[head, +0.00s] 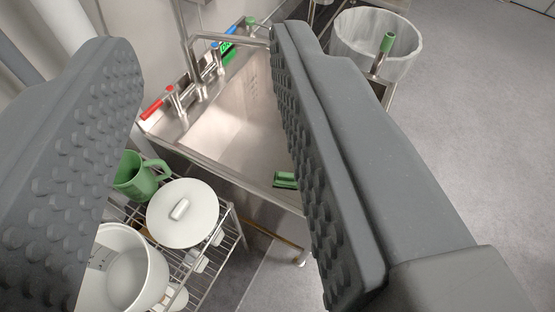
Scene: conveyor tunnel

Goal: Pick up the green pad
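A small green pad (286,180) lies at the near right edge of the steel sink (228,148), and its right end is partly hidden behind my right finger. My gripper (203,60) is wide open, its two grey studded fingers framing the sink from left and right. Nothing is held between the fingers. The pad is beyond the fingers, close beside the right one in the picture; I cannot tell the exact distance.
Taps with red (158,107) and blue handles stand along the sink's back left edge. A wire rack (222,255) holds a green mug (138,178), a white lid (184,226) and a white pot (126,268). A lined bin (385,20) stands at upper right. Floor at right is clear.

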